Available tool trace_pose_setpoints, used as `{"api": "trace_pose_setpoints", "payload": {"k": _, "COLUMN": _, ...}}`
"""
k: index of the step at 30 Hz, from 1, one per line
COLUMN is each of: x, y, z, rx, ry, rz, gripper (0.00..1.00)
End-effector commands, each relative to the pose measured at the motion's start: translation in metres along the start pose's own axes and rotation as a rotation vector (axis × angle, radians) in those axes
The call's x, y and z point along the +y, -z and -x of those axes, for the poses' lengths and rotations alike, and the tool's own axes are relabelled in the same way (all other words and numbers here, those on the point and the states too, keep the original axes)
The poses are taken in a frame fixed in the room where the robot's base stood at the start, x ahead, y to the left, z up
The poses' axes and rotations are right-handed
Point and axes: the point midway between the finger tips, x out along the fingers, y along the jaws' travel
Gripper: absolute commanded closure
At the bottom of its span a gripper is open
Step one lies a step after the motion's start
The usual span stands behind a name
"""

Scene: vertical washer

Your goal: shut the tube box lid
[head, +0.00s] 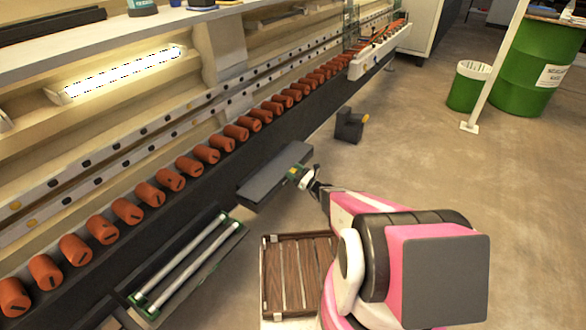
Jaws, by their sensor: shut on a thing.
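The tube box (227,246) stands open at the lower left along the machine's base, with two pale tubes with green ends (187,265) showing inside. A long dark grey slab (262,182), which looks like its lid, is beyond the box, up and to the right. My gripper (297,174) is at the slab's right edge, shut on it near a small yellow-green patch. The fingertips are small in this view, and the exact contact is hard to see. Whether the slab is joined to the box cannot be told.
The machine's long dark rail with a row of orange rollers (171,180) runs along the left. A slatted wooden pallet (296,268) lies beside my arm. A small dark block (349,126) stands beyond my gripper. The floor to the right is open, with green bins (468,88) farther back.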

Motion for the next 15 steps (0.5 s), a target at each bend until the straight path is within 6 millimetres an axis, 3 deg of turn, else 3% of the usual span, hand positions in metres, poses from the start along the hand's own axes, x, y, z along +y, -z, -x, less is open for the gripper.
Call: {"api": "trace_pose_setpoints", "payload": {"k": 15, "x": 0.0005, "y": 0.0092, "z": 0.0031, "rx": 0.012, "ry": -0.002, "rz": 0.001, "gripper": 0.79}}
